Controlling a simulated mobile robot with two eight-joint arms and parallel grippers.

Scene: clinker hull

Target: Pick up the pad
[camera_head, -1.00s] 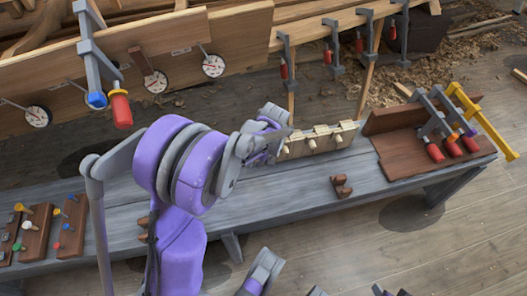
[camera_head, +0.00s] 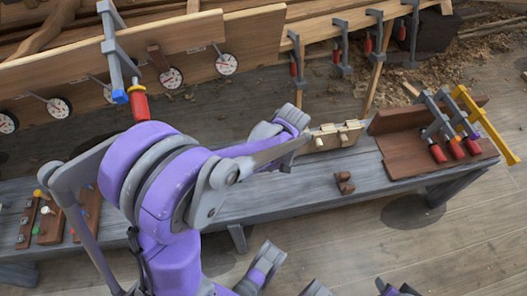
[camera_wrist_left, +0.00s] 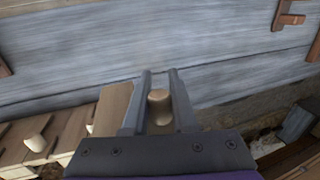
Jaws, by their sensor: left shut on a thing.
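The pads appear to be pale wooden blocks with round pegs, standing in a row on the grey bench (camera_head: 250,203); two or three show in the head view (camera_head: 335,136). In the left wrist view, my left gripper (camera_wrist_left: 159,90) is shut on the pale rounded peg of a pad (camera_wrist_left: 159,108). The peg sits between the two grey fingers. The body of this pad is mostly hidden by the gripper, and I cannot tell whether it still touches the bench. In the head view my purple arm hides the fingertips.
Other pegged blocks (camera_wrist_left: 40,145) are close beside my left gripper. A small brown wooden piece (camera_head: 343,183) lies on the bench. Red-handled clamps (camera_head: 446,145) stand on brown boards at its right end. The planked hull with dial gauges (camera_head: 171,77) rises behind.

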